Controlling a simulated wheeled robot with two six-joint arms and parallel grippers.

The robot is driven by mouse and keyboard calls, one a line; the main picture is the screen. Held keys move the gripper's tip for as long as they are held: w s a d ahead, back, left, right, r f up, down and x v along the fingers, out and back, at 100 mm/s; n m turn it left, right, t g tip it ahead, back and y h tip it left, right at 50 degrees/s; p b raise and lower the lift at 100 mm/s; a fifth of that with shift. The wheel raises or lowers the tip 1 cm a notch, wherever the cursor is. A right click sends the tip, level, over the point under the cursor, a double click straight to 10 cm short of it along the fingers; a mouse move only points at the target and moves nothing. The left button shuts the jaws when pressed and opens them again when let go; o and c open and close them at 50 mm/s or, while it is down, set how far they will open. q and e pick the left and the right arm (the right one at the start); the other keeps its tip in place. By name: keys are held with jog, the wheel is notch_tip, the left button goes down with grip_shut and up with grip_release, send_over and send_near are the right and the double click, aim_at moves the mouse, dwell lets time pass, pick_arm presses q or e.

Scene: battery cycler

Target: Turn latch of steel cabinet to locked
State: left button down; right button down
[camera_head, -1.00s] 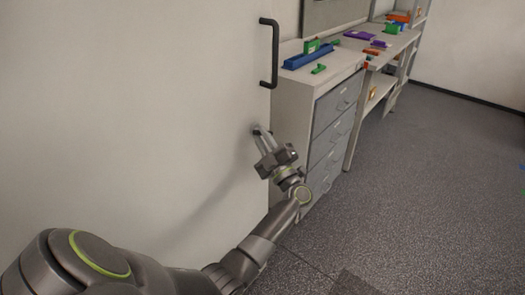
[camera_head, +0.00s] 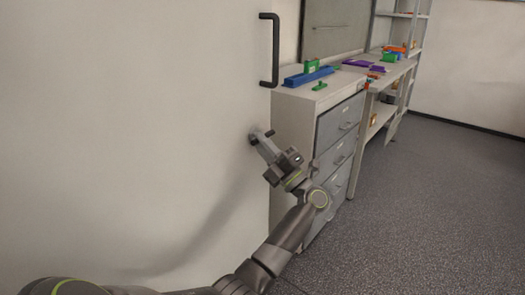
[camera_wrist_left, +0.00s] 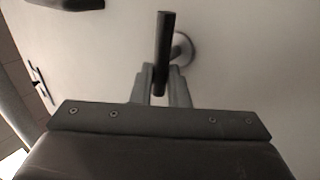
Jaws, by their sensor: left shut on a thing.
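The steel cabinet (camera_head: 130,120) is the large pale surface filling the left of the head view. Its latch is a short dark bar on a round base; it shows small in the head view (camera_head: 269,133) and large in the left wrist view (camera_wrist_left: 164,45). My left gripper (camera_head: 260,141) is at the latch. In the left wrist view my left gripper (camera_wrist_left: 161,88) has its two fingers on either side of the bar's lower end, shut on it. The latch's round base shows behind the bar. My right gripper is not in view.
A black vertical handle (camera_head: 275,50) stands out from the cabinet above the latch. A grey drawer unit (camera_head: 335,135) stands just right of the cabinet, with blue and green parts on top. A workbench (camera_head: 395,75) lies beyond. The floor at the right is clear.

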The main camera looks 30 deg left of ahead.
pick_arm(q)
jog(key=shift+r, duration=0.1)
dwell(0.3)
jog(key=c, duration=1.4)
grip_release()
jog(key=shift+c, duration=0.2)
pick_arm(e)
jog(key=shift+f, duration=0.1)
